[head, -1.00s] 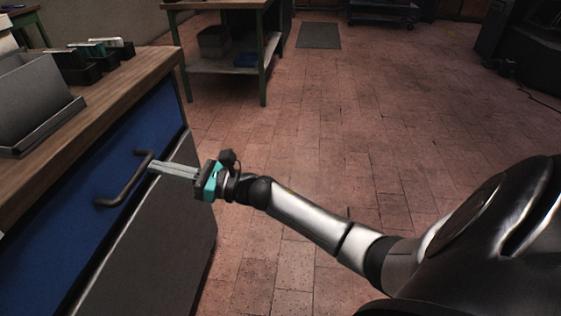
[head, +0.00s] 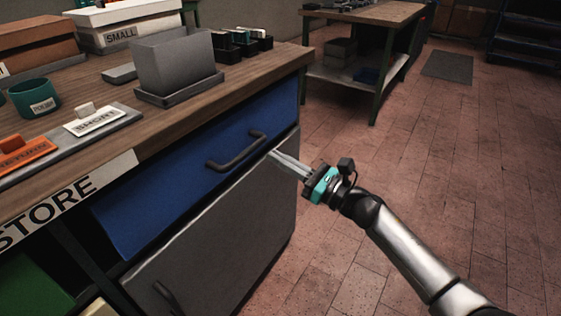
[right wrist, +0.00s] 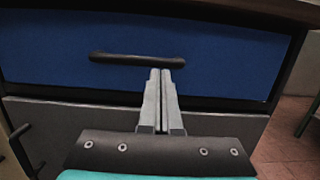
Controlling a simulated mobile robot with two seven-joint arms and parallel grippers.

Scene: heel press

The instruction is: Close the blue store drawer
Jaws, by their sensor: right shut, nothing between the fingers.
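The blue store drawer (head: 190,185) is in the front of the wooden-topped bench, under a white STORE label, and its front looks about flush with the bench. Its dark bar handle (head: 237,152) is right of its middle in the head view. My right gripper (head: 272,154) is shut and empty, its fingertips at the drawer front close to the handle's right end. In the right wrist view the drawer front (right wrist: 220,60) fills the upper part, and the fingertips (right wrist: 160,72) lie just below the handle (right wrist: 137,59). I cannot tell if they touch. My left gripper is not in view.
A grey door or drawer (head: 225,235) is below the blue drawer. The bench top (head: 150,135) holds a grey bin (head: 174,62), a teal cup (head: 33,95), labelled plates and boxes. A green-legged table (head: 345,80) stands behind. The brick floor (head: 450,180) on the right is clear.

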